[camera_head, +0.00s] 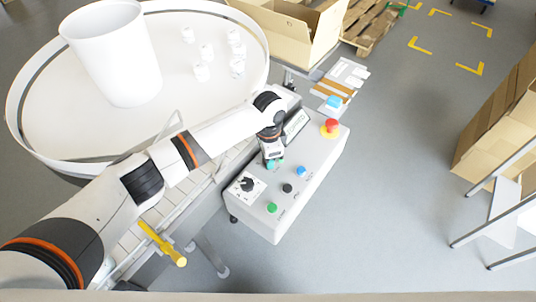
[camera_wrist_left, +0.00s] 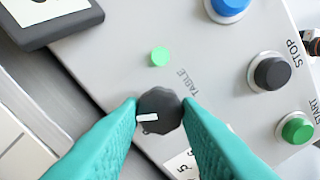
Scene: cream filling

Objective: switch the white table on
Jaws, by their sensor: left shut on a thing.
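The round white table (camera_head: 165,95) fills the upper left of the head view. The control box (camera_head: 312,165) stands to its right. My left gripper (camera_head: 271,163) is over the top of the box, where it hides the knob in the head view. In the left wrist view its teal fingers (camera_wrist_left: 161,108) are shut on the black rotary knob (camera_wrist_left: 160,110) beside the word TABLE. The knob's white mark points left. A bright green lamp (camera_wrist_left: 160,57) shows just above the knob. My right gripper is not in view.
A black dial (camera_head: 247,184), a green START button (camera_wrist_left: 297,129), a black STOP button (camera_wrist_left: 271,73) and a blue button (camera_head: 300,171) are close by. A red emergency button (camera_head: 331,126) is at the box's far end. A white drum (camera_head: 112,55) and several small jars stand on the table.

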